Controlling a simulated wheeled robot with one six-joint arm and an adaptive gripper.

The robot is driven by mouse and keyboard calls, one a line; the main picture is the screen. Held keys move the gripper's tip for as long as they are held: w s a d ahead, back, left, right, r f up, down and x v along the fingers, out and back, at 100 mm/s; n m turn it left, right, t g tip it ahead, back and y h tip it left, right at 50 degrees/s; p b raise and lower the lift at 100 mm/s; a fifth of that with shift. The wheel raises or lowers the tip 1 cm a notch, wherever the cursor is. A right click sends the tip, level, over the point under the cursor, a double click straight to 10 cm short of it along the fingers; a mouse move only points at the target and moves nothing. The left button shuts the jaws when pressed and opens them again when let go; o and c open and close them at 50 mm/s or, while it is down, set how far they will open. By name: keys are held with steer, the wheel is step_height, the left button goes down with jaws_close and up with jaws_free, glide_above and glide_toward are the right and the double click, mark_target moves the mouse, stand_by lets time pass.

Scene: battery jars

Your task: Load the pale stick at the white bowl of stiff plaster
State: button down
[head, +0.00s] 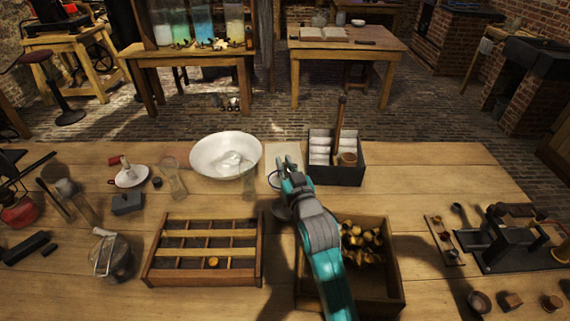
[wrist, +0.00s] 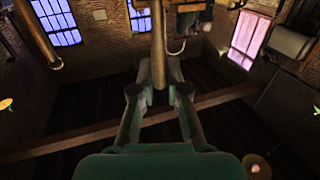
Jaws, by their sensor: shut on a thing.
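The white bowl (head: 205,160) stands on the table left of my gripper, with a pale lumpy mass of plaster (head: 232,160) in it. My gripper (head: 284,161) is to the right of the bowl and apart from it, above the table. In the wrist view my gripper (wrist: 158,95) is shut on a straight tan stick (wrist: 158,45), which I take for the pale stick. In that view the stick points up from between the fingertips. In the head view I cannot make out the held stick, and its ends are unclear.
A dark box (head: 336,177) with pale compartments and an upright brown stick (head: 340,115) stands close at right. A wooden divided tray (head: 150,262) and a crate (head: 396,285) with yellowish pieces lie nearer. Glassware (head: 173,178) stands left of the bowl.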

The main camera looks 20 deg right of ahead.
steer(key=shift+f, duration=0.55)
stand_by(1.4)
steer(key=shift+r, duration=3.55)
steer(key=shift+s, duration=0.1)
